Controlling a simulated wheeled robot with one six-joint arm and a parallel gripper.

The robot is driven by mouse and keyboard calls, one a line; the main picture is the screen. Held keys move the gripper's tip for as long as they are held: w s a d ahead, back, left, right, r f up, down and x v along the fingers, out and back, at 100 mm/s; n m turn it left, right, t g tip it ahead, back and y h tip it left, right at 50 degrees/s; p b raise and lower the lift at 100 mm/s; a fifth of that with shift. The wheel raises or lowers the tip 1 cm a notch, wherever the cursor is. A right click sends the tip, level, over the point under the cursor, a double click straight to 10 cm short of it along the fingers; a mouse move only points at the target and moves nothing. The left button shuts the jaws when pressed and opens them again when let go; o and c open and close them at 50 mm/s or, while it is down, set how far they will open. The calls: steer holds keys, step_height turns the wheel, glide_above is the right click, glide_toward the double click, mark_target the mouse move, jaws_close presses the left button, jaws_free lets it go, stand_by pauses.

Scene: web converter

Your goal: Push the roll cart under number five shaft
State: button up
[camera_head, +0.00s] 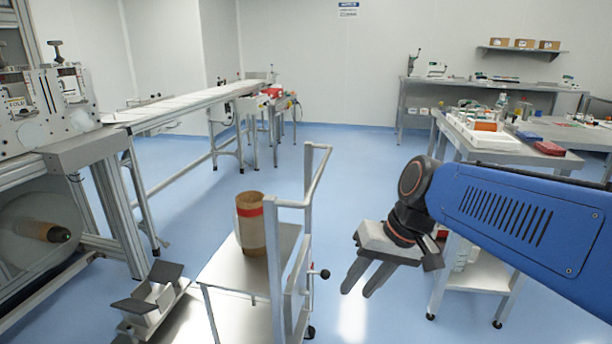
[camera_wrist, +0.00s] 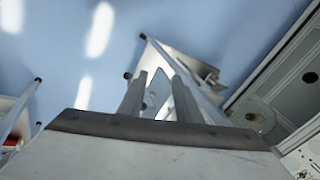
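The roll cart (camera_head: 232,272) stands in the front middle of the head view, with a metal deck and an upright push handle (camera_head: 318,182) on its right side. A brown roll with a red band (camera_head: 250,225) stands upright on the deck. My gripper (camera_head: 362,284) is to the right of the handle, pointing down, with its two fingers apart and nothing between them. In the wrist view the fingers (camera_wrist: 160,95) point toward the cart (camera_wrist: 180,62). At the left, a shaft (camera_head: 40,230) sticks out of the converter's lower frame; I cannot read a number on it.
The converter (camera_head: 55,130) and its long conveyor (camera_head: 190,103) fill the left side. A low metal stand (camera_head: 152,298) is on the floor left of the cart. A workbench (camera_head: 470,150) with trays stands at right behind my arm. Blue floor (camera_head: 350,180) is clear in the middle.

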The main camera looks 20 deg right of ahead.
steer(key=w+d+r+m+t+y, duration=0.1)
steer(key=w+d+r+m+y, duration=0.15)
steer(key=w+r+y, duration=0.7)
steer(key=w+d+r+m+t, duration=0.1)
steer(key=w+d+r+t, duration=0.3)
steer(key=w+d+r, duration=0.5)
steer(key=w+d+x, duration=0.1)
steer(key=x, duration=1.7)
steer(key=shift+w+f, duration=0.2)
steer(key=shift+f, duration=0.2)
steer(key=shift+y, duration=0.25)
jaws_close()
